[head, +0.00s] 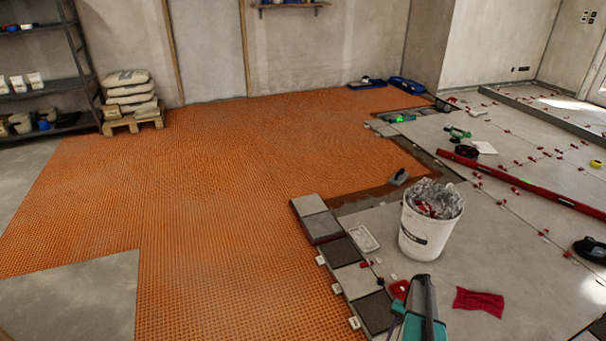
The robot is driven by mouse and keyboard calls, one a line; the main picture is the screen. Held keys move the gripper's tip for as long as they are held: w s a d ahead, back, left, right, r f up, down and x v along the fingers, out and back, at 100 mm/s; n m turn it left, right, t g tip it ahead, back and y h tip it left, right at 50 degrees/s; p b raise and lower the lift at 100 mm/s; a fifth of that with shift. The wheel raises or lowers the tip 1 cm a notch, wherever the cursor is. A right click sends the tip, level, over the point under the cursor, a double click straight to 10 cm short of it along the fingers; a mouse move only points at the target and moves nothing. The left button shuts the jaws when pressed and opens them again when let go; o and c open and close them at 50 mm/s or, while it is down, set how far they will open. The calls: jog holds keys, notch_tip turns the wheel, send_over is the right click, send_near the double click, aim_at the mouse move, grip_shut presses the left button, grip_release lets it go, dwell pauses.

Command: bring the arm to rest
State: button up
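The room's floor lies open in front of me, with an orange studded mat (220,190) on the left and middle and laid grey tiles (535,215) on the right.
A white bucket (425,238) with a crumpled clear bag stands on the tiles, near a red cloth (479,302). A teal and grey item (423,310) rises at the bottom edge. A long red level (530,184) lies behind. Sacks (128,92) and shelving stand far left.

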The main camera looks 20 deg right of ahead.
jog(key=s+a+r+n+g+h+p, duration=0.1)
jog(key=a+r+n+p, duration=0.15)
jog(key=a, duration=1.05)
jog(key=s+a+r+n+g+h+p, duration=0.1)
jog(key=a+r+n+p, duration=0.15)
jog(key=a, duration=0.95)
jog(key=s+a+r+n+h+p, duration=0.2)
jog(key=s+a+r+n, duration=0.4)
jog(key=s+a+r, duration=0.4)
jog(key=s+a+p, duration=0.1)
jog(key=s+a, duration=0.1)
jog(key=s, duration=0.1)
jog(key=shift+s+a, duration=0.15)
jog(key=shift+s, duration=0.1)
jog(key=c, duration=0.3)
jog(key=shift+s, duration=0.2)
